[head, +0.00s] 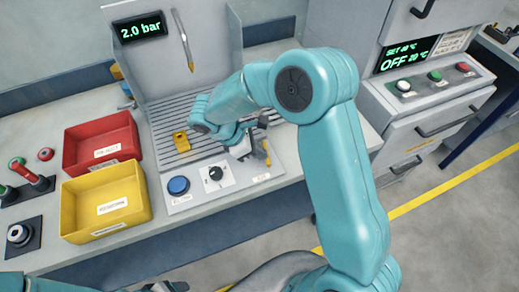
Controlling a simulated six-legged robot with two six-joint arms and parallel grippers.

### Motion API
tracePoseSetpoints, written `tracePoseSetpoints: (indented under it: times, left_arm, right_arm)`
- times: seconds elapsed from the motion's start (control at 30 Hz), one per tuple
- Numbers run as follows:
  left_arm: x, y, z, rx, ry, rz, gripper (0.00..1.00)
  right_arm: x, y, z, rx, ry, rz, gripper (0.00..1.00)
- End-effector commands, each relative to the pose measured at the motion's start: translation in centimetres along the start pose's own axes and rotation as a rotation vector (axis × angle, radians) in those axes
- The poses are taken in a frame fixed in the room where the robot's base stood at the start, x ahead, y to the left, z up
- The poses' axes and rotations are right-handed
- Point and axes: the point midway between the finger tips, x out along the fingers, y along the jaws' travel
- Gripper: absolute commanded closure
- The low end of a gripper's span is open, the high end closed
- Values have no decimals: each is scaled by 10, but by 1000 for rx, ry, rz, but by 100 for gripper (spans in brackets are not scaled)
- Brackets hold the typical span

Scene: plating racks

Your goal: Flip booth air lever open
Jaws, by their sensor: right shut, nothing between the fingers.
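The spray booth (191,88) has a slatted floor and a green display (139,27) reading 2.0 bar. Its front panel carries a blue button (178,186), a black rotary knob (215,173) on a white plate and, at the right end, a small upright yellow lever (267,157). My right gripper (243,150) is shut and empty just left of the lever, low over the panel. My forearm partly covers this area, so I cannot tell whether the gripper touches the lever. My left gripper is out of view.
A red bin (102,143) and a yellow bin (106,204) stand left of the booth. A yellow block (181,142) sits on the slats. A red-handled lever (34,177) stands far left. An oven cabinet (430,97) with a green display is at right.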

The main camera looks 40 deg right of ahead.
Motion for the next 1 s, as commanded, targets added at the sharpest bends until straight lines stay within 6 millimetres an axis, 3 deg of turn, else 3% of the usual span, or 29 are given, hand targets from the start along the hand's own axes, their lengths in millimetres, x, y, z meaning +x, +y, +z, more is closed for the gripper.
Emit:
tracePoseSetpoints:
  times: [0.47, 0.63, 1.0]
  left_arm:
    - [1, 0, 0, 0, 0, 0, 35]
    - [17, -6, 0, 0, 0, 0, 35]
    - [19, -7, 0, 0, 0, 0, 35]
  right_arm:
    - [8, 1, -1, -8, 0, 5, 100]
    - [23, -2, 4, -127, 1, 84, 100]
    - [26, -3, 10, -223, -2, 138, 100]
